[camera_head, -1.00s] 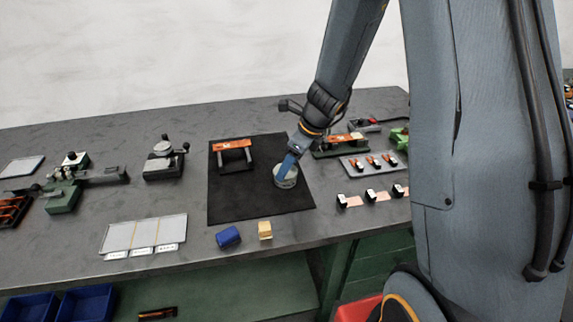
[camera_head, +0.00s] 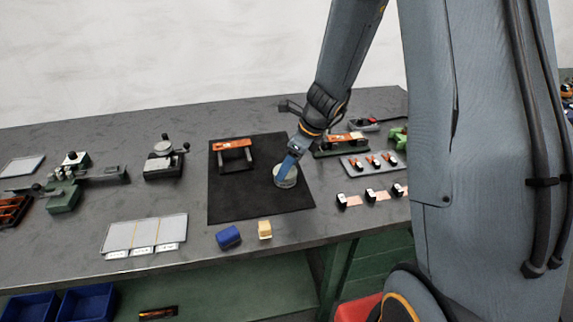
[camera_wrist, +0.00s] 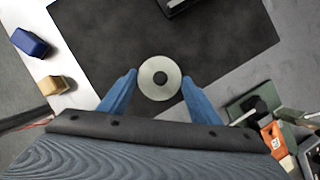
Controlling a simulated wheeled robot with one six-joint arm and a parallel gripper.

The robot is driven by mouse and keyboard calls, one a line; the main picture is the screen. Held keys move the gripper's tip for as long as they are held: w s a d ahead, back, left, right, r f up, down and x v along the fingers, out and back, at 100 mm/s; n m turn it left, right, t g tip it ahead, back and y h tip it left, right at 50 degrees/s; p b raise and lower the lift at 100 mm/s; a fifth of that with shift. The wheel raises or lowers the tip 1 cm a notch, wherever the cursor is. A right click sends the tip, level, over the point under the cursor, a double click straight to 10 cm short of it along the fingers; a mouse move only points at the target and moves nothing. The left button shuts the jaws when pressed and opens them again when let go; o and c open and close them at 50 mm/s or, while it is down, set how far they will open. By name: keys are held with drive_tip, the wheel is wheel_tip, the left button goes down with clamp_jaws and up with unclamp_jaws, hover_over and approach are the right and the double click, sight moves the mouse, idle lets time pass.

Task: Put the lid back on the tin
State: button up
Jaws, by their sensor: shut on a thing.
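The pale round lid (camera_wrist: 147,76) with a dark centre lies between my two blue fingertips in the wrist view. My gripper (camera_wrist: 159,86) is shut on its rim, one finger on each side; it also shows in the head view (camera_head: 284,172). The small grey tin (camera_head: 288,183) stands upright on the black mat, directly at my fingertips. In the wrist view the lid hides the tin beneath. The fingers partly cover the tin's top in the head view, so I cannot tell whether the lid is fully seated.
The black mat (camera_head: 250,205) is mostly bare. An orange-topped stand (camera_head: 233,150) is at its back left. A blue block (camera_head: 228,236) and a tan block (camera_head: 265,229) lie in front. A grey tray (camera_head: 374,163) and an orange-topped fixture (camera_head: 341,142) stand to the right.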

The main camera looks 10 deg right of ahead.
drive_tip(key=o, duration=1.6)
drive_tip(key=shift+r, duration=0.15)
drive_tip(key=shift+r+p, duration=3.35)
drive_tip(key=shift+p, duration=0.6)
clamp_jaws()
drive_tip(key=shift+f, duration=0.15)
